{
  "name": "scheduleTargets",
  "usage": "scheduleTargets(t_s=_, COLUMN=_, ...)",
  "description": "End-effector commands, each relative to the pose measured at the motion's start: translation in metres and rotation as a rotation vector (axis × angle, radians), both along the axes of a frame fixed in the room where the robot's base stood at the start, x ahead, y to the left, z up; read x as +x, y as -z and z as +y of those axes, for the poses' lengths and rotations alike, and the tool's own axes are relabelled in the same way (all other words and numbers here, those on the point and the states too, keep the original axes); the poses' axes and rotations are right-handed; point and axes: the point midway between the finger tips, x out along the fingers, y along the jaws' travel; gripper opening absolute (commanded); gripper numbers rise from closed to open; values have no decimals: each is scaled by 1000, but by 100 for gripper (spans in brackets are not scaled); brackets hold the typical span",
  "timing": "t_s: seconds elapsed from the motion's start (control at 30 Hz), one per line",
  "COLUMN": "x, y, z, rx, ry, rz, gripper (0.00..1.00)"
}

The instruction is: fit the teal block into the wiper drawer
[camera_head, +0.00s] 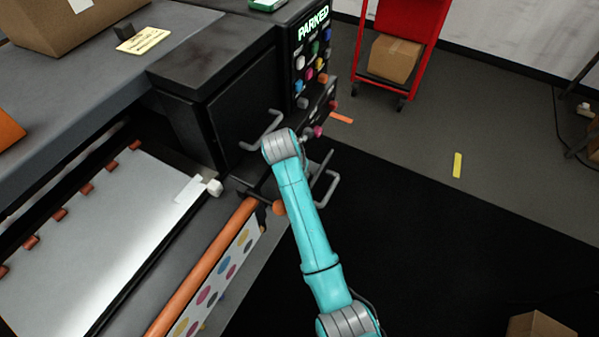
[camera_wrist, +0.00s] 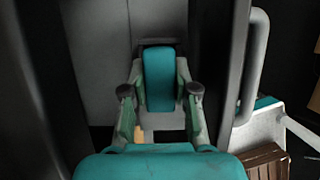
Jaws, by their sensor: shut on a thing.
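In the wrist view my gripper (camera_wrist: 160,92) is shut on the teal block (camera_wrist: 159,75), which stands upright between its two fingers. A dark grey bracket-like edge (camera_wrist: 158,42) shows just beyond the block's far end; I cannot tell if they touch. Grey walls rise on both sides. In the head view my teal arm reaches to the printer's right end, and its wrist hides the gripper and block. A grey looped handle (camera_head: 329,184) shows right of the wrist, apparently the wiper drawer's; the drawer's inside is hidden.
A second grey handle (camera_head: 264,131) is on the dark cabinet (camera_head: 240,105) close to my wrist. An orange roller (camera_head: 205,265) lies left of the arm.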

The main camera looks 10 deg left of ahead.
Motion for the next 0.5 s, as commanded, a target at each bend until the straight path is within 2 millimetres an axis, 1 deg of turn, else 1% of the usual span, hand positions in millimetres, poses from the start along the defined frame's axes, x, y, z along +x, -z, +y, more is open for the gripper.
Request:
scheduleTargets(t_s=0.07, x=0, y=2, z=0, rx=0, ry=0, rz=0, gripper=0)
scheduleTargets(t_s=0.1, x=0, y=3, z=0, rx=0, ry=0, rz=0, gripper=31)
scheduleTargets(t_s=0.2, x=0, y=2, z=0, rx=0, ry=0, rz=0, gripper=53)
scheduleTargets(t_s=0.5, x=0, y=2, z=0, rx=0, ry=0, rz=0, gripper=53)
